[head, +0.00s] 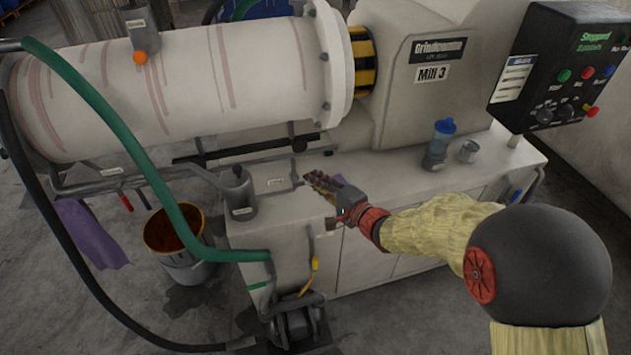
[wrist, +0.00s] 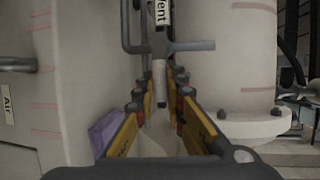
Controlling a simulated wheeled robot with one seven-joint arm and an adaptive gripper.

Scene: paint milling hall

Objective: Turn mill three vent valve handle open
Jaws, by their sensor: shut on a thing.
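The mill (head: 180,80) labelled "Mill 3" is a long pale drum with a grey housing. In the wrist view, a grey vent valve handle (wrist: 159,84) hangs below a crossbar, with a white "Vent" tag (wrist: 161,12) above it. My gripper (wrist: 158,78) has its yellow and black fingers on both sides of the handle's lower end, shut on it. The handle cannot be made out there.
A green hose (head: 115,120) and black hose cross the left side. A bucket (head: 175,235) stands on the floor. A blue-topped bottle (head: 438,145) and metal cup (head: 468,151) stand on the bench (head: 370,165). A control box (head: 565,70) is at the right.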

